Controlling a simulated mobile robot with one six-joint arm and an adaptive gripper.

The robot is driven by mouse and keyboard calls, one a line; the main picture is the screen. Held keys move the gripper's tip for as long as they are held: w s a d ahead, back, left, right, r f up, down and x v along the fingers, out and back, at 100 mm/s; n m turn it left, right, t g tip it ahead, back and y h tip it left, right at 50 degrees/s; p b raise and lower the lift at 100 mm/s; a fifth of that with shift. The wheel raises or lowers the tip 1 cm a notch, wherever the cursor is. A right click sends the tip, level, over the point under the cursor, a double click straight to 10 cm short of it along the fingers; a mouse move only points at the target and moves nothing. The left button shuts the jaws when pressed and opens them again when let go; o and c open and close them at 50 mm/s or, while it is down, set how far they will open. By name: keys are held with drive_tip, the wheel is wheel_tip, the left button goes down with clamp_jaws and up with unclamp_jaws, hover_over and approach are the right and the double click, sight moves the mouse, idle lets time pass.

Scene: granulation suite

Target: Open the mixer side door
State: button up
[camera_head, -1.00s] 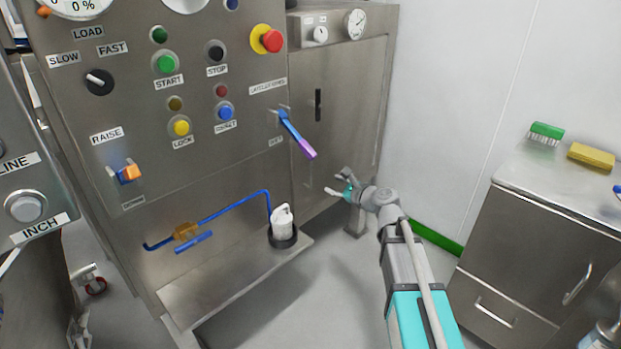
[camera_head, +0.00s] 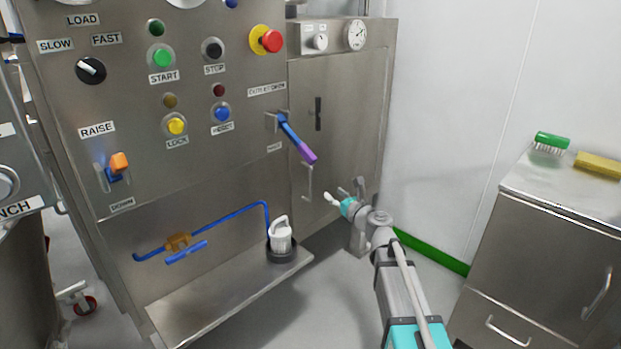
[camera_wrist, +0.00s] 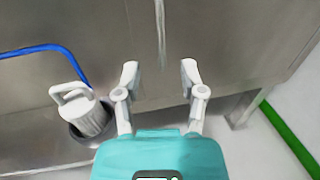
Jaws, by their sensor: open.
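The mixer side door (camera_head: 350,105) is the flat steel panel on the right part of the cabinet and looks shut. A slim vertical bar handle (camera_head: 308,182) is low on its left side. A black latch (camera_head: 318,113) is higher up. My gripper (camera_head: 343,190) is open and empty, to the right of the bar handle in the head view. In the wrist view the handle (camera_wrist: 160,28) lies ahead, lined up with the gap between the two spread fingertips (camera_wrist: 159,70). The handle's lower end is beyond the tips, and no contact shows.
A blue and purple lever (camera_head: 298,140) sticks out left of the door. A white-handled container (camera_head: 281,236) stands in a dark holder on the low shelf (camera_head: 215,302). A steel cabinet (camera_head: 560,215) is at right. Clear floor lies between.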

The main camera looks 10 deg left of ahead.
drive_tip(key=x, duration=1.3)
drive_tip(key=shift+w+a, duration=0.25)
drive_tip(key=shift+w, duration=0.05)
clamp_jaws()
